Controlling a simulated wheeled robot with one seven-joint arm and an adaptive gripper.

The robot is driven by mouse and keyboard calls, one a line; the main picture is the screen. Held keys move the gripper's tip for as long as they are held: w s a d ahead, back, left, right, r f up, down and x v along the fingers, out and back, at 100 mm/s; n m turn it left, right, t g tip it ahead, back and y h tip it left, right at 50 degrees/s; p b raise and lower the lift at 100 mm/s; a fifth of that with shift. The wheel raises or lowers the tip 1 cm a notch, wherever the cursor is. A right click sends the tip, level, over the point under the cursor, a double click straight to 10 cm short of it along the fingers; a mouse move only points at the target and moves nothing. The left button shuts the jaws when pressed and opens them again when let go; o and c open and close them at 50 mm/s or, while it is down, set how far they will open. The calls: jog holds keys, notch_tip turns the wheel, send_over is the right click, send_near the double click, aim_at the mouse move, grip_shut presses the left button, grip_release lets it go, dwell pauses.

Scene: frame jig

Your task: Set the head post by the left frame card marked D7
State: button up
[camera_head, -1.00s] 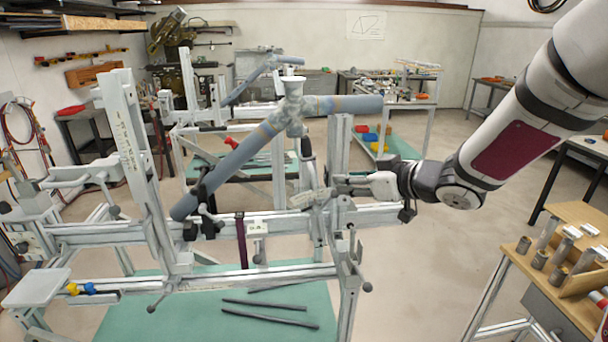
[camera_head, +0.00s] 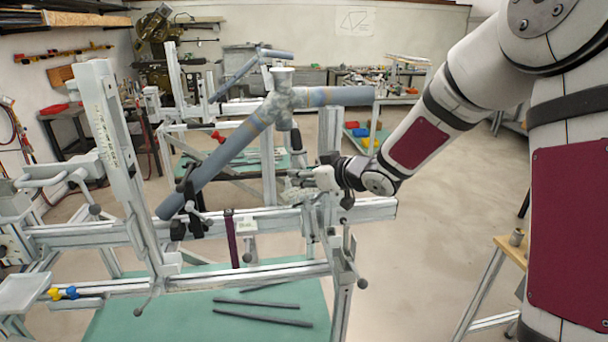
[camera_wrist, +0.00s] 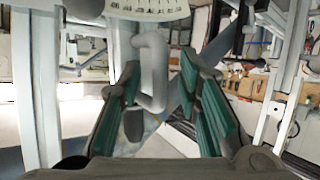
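The frame jig has a tall pale upright (camera_head: 108,140) with marks on it at the left; I cannot tell for certain that it is the head post. A grey-blue frame (camera_head: 235,150) is held in the jig, slanting from lower left to upper right. My gripper (camera_wrist: 158,75) is open; its green-padded fingers stand either side of a pale grey bent handle (camera_wrist: 152,60), and I cannot tell whether they touch it. A white graduated scale (camera_wrist: 150,8) shows above the handle. In the head view the fingers are largely hidden among the jig parts. No D7 marking is readable.
A drawing sheet (camera_head: 355,21) hangs on the back wall. The jig's long horizontal rail (camera_head: 370,209) lies below my wrist. Dark rods (camera_head: 262,313) lie on a green base (camera_head: 180,318). A wooden-topped bench (camera_head: 512,248) stands at the right. Floor between jig and bench is clear.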

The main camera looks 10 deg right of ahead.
jog(key=shift+w, duration=0.1)
grip_shut()
jog(key=shift+n+h, duration=0.5)
jog(key=shift+n, duration=0.1)
jog(key=a, duration=0.2)
jog(key=a+f+b, duration=0.1)
jog(key=a, duration=0.1)
jog(key=shift+a, duration=0.2)
grip_release()
jog(key=shift+d+r, duration=0.1)
